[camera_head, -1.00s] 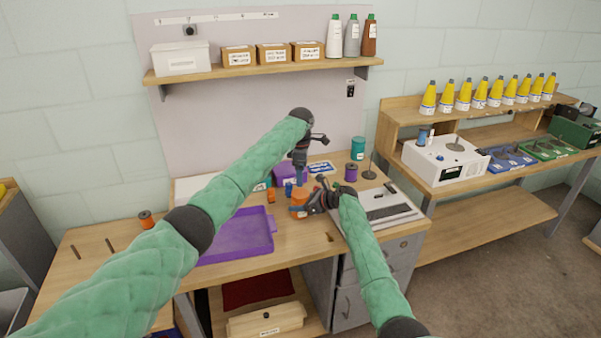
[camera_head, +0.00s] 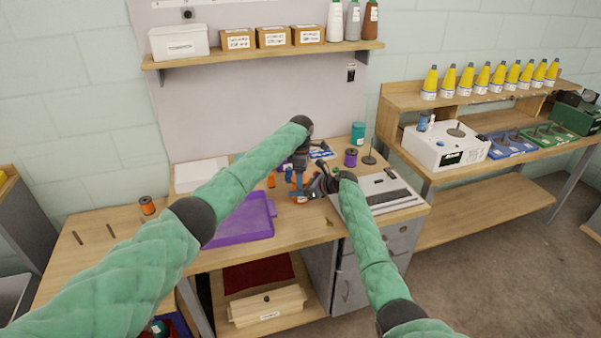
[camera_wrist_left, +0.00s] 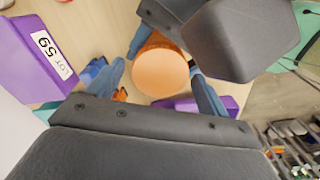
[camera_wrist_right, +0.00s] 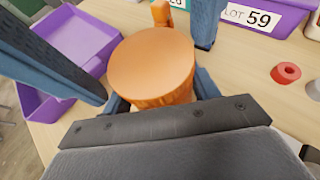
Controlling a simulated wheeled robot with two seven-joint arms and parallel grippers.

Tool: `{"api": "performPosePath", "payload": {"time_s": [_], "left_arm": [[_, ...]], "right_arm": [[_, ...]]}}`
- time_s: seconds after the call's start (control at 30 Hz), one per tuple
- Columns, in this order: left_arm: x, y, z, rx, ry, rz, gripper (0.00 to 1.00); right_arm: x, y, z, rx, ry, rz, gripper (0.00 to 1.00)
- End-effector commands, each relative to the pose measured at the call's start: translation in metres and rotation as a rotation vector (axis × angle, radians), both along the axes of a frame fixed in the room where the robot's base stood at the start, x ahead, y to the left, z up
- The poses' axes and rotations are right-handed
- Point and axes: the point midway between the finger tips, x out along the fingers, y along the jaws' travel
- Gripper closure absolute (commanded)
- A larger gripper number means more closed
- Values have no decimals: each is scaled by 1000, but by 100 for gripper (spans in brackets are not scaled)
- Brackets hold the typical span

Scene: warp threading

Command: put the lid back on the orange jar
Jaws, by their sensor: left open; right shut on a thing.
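The orange jar (camera_head: 298,190) stands upright on the workbench, mostly hidden by my grippers in the head view. A smooth, flat orange disc, which looks like the lid (camera_wrist_right: 153,60), sits on top of the ribbed jar body (camera_wrist_right: 165,100), roughly level. The same disc faces the left wrist camera (camera_wrist_left: 160,72). My right gripper (camera_wrist_right: 160,95) is shut on the jar body from the side. My left gripper (camera_wrist_left: 155,88) is open above the jar, its blue fingers spread on either side of the lid with gaps visible.
A purple tray (camera_head: 240,232) lies left of the jar. A purple box labelled LOT 59 (camera_wrist_right: 285,18) stands close by, with a red ring (camera_wrist_right: 286,73) near it.

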Motion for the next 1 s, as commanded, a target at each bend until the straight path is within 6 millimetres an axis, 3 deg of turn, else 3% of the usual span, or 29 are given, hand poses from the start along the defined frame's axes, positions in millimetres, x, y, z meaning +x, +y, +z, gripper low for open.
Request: {"api": "performPosePath", "payload": {"time_s": [0.2, 0.43, 0.67, 1.0], "left_arm": [[0, 0, 0, 0, 0, 0, 24], [0, 0, 0, 0, 0, 0, 67], [0, 0, 0, -2, 0, -101, 67], [0, 0, -1, -3, 1, -570, 67]], "right_arm": [[0, 0, 0, 0, 0, 0, 100], [0, 0, -1, -1, 0, 0, 100], [0, 0, -1, -1, 0, 0, 100], [0, 0, -1, -1, 1, 1, 100]]}}
